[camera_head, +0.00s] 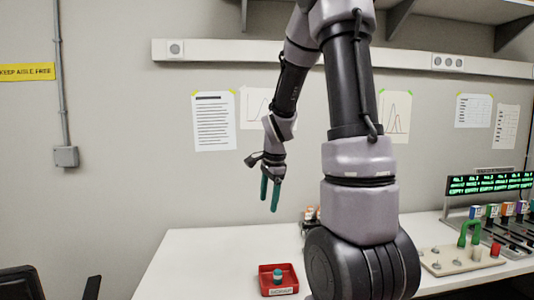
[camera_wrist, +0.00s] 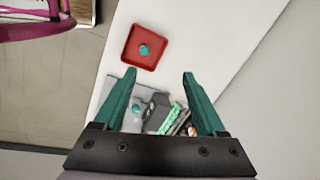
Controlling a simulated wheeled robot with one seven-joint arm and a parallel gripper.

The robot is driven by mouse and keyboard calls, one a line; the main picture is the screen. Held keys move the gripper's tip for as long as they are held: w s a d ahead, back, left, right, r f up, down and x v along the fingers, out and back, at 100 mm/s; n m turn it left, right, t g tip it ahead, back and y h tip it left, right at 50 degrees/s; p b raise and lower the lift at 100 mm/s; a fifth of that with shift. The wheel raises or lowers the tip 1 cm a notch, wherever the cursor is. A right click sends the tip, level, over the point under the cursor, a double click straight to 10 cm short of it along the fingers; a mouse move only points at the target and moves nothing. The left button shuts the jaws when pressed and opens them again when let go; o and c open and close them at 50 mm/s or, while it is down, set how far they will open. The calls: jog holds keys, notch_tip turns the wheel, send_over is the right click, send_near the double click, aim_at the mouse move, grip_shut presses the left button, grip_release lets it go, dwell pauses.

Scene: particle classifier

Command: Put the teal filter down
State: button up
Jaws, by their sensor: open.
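The teal filter (camera_head: 277,276) is a small teal piece with a pale band. It stands in a shallow red tray (camera_head: 263,284) on the white table, with a white label on the tray's front. In the wrist view the filter (camera_wrist: 144,50) sits near the middle of the red tray (camera_wrist: 129,48), past my fingertips. My gripper (camera_head: 269,205) has teal fingers and is raised above the table, apart from the filter. In the wrist view the two fingers (camera_wrist: 159,74) are spread with nothing held between them.
A beige board (camera_head: 460,262) with a green handle and a red knob lies at the right, before a rack under a lit green display (camera_head: 490,185). My arm hides part of the table. The white table (camera_head: 205,260) is clear left of the tray.

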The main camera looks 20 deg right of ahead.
jog(key=s+a+r+n+t, duration=0.1)
jog(key=s+a+r+n, duration=0.1)
jog(key=s+r+n, duration=0.2)
jog(key=s+a+r+n+t+y, duration=0.1)
jog(key=s+a+r+n+t, duration=0.1)
jog(key=s+r, duration=0.6)
jog(key=s+a+r+n+t, duration=0.1)
jog(key=s+a+r+n, duration=0.3)
jog(key=s+r+n, duration=0.2)
jog(key=shift+a+n+t+y, duration=0.25)
jog(key=shift+n+t+y, duration=0.05)
jog(key=shift+n+y, duration=0.1)
jog(key=shift+r, duration=0.1)
